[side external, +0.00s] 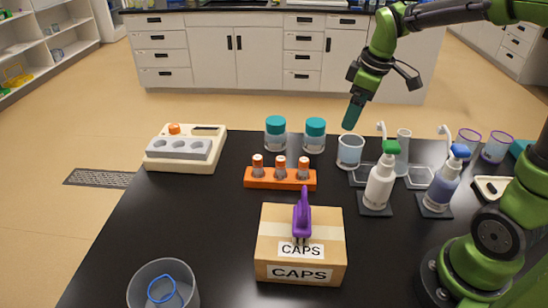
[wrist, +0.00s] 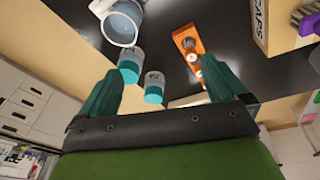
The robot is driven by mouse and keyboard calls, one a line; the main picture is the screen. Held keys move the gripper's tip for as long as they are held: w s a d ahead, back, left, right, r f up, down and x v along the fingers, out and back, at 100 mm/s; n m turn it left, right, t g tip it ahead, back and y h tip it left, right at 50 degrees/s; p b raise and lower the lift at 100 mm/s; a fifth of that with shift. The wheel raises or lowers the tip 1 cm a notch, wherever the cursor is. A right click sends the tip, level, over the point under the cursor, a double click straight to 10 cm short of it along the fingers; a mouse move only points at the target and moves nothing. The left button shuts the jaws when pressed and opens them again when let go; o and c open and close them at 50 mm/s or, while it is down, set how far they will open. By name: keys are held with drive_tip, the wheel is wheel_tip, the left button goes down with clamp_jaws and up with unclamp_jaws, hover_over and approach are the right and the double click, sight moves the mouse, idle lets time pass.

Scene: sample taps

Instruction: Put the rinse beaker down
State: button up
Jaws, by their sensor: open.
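A clear glass beaker (side external: 350,153) with a pale blue tint stands upright on the black bench, right of the teal-lidded jars; I take it as the rinse beaker. It also shows at the top left of the wrist view (wrist: 122,24), cut by the edge. My gripper (side external: 351,117) is above this beaker, with its teal fingers pointing down and apart from it. In the wrist view the two fingers of my gripper (wrist: 160,80) are spread with nothing between them.
Teal-lidded jars (side external: 275,136), an orange vial rack (side external: 280,180) and a CAPS box (side external: 312,223) stand left and in front. Pump bottles (side external: 380,188) stand close right of the beaker.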

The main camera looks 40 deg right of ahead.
drive_tip(key=s+a+r+m+t+y, duration=0.1)
drive_tip(key=s+a+m+t, duration=0.1)
drive_tip(key=s+a+m, duration=0.2)
drive_tip(key=s+a+r+m+t+y, duration=0.1)
drive_tip(key=s+a+r+m+t, duration=0.1)
drive_tip(key=s+a+m, duration=0.2)
drive_tip(key=s+a, duration=0.2)
drive_tip(key=s, duration=0.2)
drive_tip(key=shift+s+a+r+m+t, duration=0.25)
drive_tip(key=shift+s+m+t, duration=0.05)
drive_tip(key=shift+s, duration=0.1)
idle(0.4)
